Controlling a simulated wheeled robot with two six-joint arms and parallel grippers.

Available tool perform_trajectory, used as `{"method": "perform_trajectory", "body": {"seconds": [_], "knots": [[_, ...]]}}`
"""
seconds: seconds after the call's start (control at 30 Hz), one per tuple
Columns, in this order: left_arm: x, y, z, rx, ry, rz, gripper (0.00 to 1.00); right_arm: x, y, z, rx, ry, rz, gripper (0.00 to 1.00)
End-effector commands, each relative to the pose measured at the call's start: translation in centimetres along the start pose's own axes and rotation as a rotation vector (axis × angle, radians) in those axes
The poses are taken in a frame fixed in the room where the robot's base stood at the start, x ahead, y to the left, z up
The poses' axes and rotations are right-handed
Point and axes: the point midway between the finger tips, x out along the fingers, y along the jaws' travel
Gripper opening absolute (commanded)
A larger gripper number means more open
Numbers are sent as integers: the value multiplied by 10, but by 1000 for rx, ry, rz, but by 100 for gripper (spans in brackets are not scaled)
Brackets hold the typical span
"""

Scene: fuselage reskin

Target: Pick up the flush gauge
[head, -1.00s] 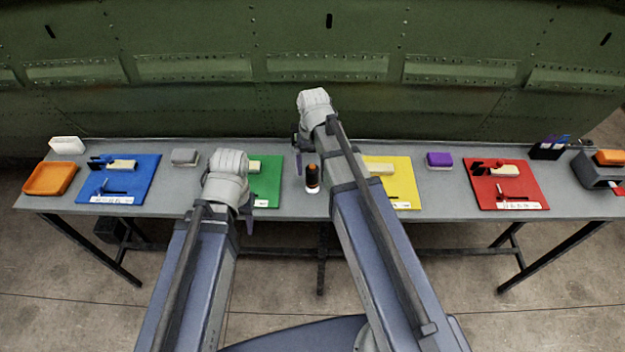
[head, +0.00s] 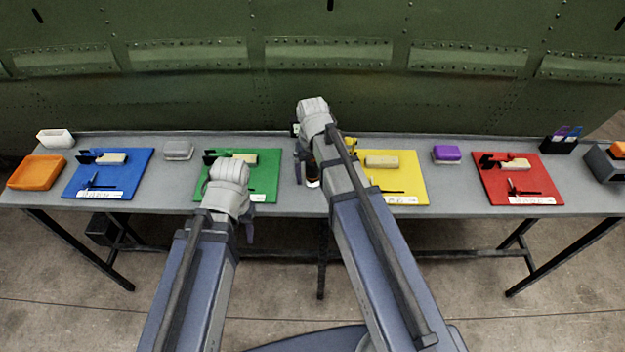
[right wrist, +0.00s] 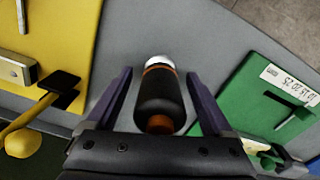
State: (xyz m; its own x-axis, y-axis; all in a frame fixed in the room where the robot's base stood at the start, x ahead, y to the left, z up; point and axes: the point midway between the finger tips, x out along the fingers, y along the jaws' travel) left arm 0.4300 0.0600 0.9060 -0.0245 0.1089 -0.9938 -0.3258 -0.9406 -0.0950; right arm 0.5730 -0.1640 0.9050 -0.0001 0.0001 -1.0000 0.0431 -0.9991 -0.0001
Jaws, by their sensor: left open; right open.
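In the head view the flush gauge (head: 312,182) is partly hidden by my right arm. In the right wrist view the flush gauge (right wrist: 158,100) lies between the two spread fingers of my right gripper (right wrist: 160,75), with a gap on each side. My right gripper (head: 301,160) is open and mostly hidden in the head view. My left gripper (head: 248,229) is open and empty, near the green mat's front edge.
The green mat (head: 265,185) and yellow mat (head: 410,190) hold small tools beside the gauge. The blue mat (head: 135,180) and red mat (head: 540,190) lie farther out. The grey bench (head: 455,190) has bare strips between mats. The green fuselage (head: 450,100) rises behind.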

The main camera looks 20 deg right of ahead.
Motion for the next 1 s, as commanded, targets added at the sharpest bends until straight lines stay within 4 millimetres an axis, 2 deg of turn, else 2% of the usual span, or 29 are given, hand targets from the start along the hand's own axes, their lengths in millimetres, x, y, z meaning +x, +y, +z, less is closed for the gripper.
{"method": "perform_trajectory", "body": {"seconds": [0.23, 1.0], "knots": [[0, 0, 0, 0, 0, 0, 50, 0, 0, 0, 0, 0, 0, 85], [0, 0, 0, 0, 0, 0, 50, 0, 0, 0, 0, 0, 0, 0]]}}
